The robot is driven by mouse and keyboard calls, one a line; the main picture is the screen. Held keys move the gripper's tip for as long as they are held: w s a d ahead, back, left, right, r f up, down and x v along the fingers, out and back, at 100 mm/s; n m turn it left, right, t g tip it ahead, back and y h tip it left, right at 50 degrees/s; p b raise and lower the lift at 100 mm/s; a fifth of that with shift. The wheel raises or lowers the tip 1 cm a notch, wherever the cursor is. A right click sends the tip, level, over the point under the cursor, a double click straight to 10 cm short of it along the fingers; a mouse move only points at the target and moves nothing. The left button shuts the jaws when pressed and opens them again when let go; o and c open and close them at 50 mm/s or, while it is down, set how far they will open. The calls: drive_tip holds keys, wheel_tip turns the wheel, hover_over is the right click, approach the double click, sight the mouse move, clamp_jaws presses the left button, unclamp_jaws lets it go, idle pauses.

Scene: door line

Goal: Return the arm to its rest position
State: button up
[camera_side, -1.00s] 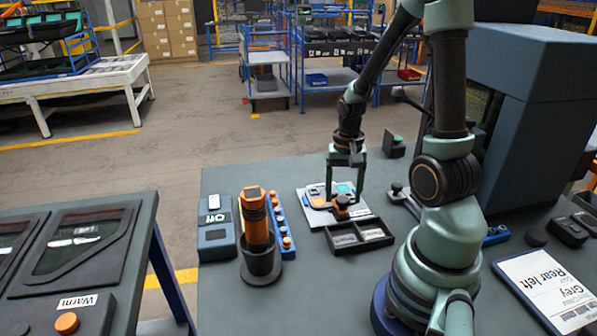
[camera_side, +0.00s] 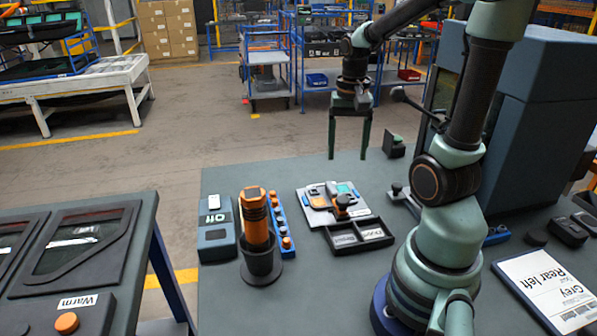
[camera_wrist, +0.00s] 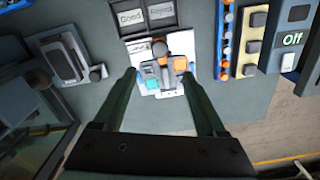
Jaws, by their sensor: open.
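My gripper (camera_side: 348,155) is open and empty, raised well above the far part of the table (camera_side: 290,172) in the side view. Its two green fingers point down and stand wide apart. In the wrist view my gripper (camera_wrist: 160,82) shows both fingers spread, with nothing between them but the table area below. The arm reaches up and forward from its base at the right of the table.
Below lies a white board (camera_side: 322,215) with small orange and teal parts. A black two-part tray (camera_side: 358,236), an orange tool in a dark cup (camera_side: 262,262), a blue strip (camera_side: 280,225) and a grey switch box (camera_side: 216,240) stand near. A large cabinet (camera_side: 535,120) stands right.

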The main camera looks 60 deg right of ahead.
drive_tip(key=w+a+r+n+t, duration=0.2)
drive_tip(key=a+n, duration=0.4)
drive_tip(key=a, duration=0.3)
drive_tip(key=w+a+r+n+t, duration=0.2)
drive_tip(key=a+r+n+t, duration=0.1)
drive_tip(key=a+n, duration=0.3)
drive_tip(key=a+r, duration=0.1)
drive_tip(key=a, duration=0.1)
drive_tip(key=shift+w+a+r+t, duration=0.2)
drive_tip(key=shift+a+r+t, duration=0.1)
drive_tip(key=shift+a+r, duration=0.1)
